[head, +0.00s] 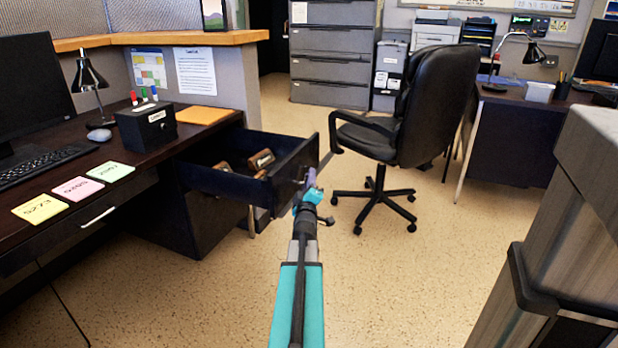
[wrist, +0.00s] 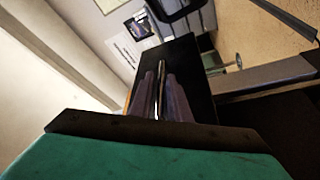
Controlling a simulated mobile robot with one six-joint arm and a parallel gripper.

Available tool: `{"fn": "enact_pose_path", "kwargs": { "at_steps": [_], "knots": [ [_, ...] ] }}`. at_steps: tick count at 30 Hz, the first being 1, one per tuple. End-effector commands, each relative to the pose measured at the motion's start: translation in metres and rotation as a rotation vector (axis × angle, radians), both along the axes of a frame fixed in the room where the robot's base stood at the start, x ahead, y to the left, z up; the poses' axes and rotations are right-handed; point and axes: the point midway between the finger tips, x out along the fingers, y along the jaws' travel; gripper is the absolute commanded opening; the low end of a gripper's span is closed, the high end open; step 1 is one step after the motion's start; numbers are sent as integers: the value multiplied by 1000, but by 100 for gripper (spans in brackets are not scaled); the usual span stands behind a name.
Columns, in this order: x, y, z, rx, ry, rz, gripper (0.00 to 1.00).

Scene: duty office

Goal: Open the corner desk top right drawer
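The corner desk's top right drawer (head: 228,184) is pulled well out in the head view, with several brown items (head: 262,159) lying inside it. Its dark front (head: 295,178) faces right. My gripper (head: 310,180) is at the front, by the handle. In the wrist view the two fingers (wrist: 166,95) are close together on either side of the bright handle bar (wrist: 159,78), against the dark drawer front (wrist: 190,70). The gripper looks shut on the handle. The far end of the handle is partly hidden.
The desk top (head: 150,143) holds a black box (head: 147,128), a lamp (head: 90,80), a keyboard (head: 40,165) and sticky notes (head: 77,188). A black office chair (head: 425,110) stands right of the drawer. Open floor (head: 400,270) lies in front. A grey cabinet-like block (head: 555,230) is at the right.

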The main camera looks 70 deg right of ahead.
Motion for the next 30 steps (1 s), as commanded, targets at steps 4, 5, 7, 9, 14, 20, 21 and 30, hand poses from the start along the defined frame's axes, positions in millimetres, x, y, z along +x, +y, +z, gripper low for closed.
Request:
{"fn": "enact_pose_path", "kwargs": {
  "at_steps": [4,5,7,9,14,20,21,30],
  "knots": [
    [-4,14,-2,1,0,1,16],
    [-5,17,-2,1,0,1,16],
    [-8,23,-4,1,0,1,16],
    [-10,30,-5,0,0,1,16],
    [-15,46,-9,1,0,2,16],
    [-21,65,-13,2,0,3,16],
    [-22,69,-14,2,0,3,16],
    [-32,99,-21,2,0,3,16]
  ]
}}
